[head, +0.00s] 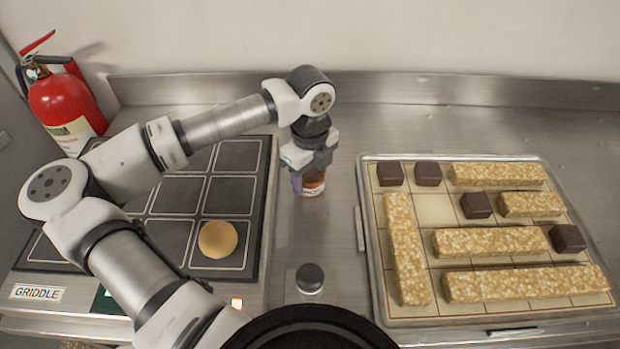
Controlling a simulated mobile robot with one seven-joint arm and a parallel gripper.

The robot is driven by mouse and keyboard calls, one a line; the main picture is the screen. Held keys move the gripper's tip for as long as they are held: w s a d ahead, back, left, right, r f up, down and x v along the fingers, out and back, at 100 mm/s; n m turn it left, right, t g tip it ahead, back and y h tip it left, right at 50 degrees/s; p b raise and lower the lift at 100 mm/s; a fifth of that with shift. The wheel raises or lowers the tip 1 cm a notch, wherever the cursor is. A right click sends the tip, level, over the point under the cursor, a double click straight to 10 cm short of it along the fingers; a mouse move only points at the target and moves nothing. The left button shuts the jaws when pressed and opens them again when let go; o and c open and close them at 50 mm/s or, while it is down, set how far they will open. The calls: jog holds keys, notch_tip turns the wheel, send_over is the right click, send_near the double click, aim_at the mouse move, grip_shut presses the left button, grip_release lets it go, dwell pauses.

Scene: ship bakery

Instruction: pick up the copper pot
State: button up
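A small copper-brown pot or jar (314,189) with a pale label stands upright on the steel counter, between the griddle and the tray. Its top is hidden by my gripper (309,172), which points down right over it. A finger shows at the pot's left side, and the gripper body covers the rest. I cannot tell whether the fingers touch the pot or are closed on it. The pot appears to rest on the counter.
A griddle (184,196) with a round tan cake (218,239) lies left, under my arm. A tray (372,262) of oat bars and dark cubes lies right. A black knob (310,278) is in front of the pot. A fire extinguisher (66,103) stands back left. The counter behind is clear.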

aim_at(310, 173)
jog(key=c, duration=0.4)
jog(key=shift+o, duration=0.2)
jog(key=shift+r, duration=0.1)
notch_tip(310, 173, up, 20)
jog(key=b, duration=0.3)
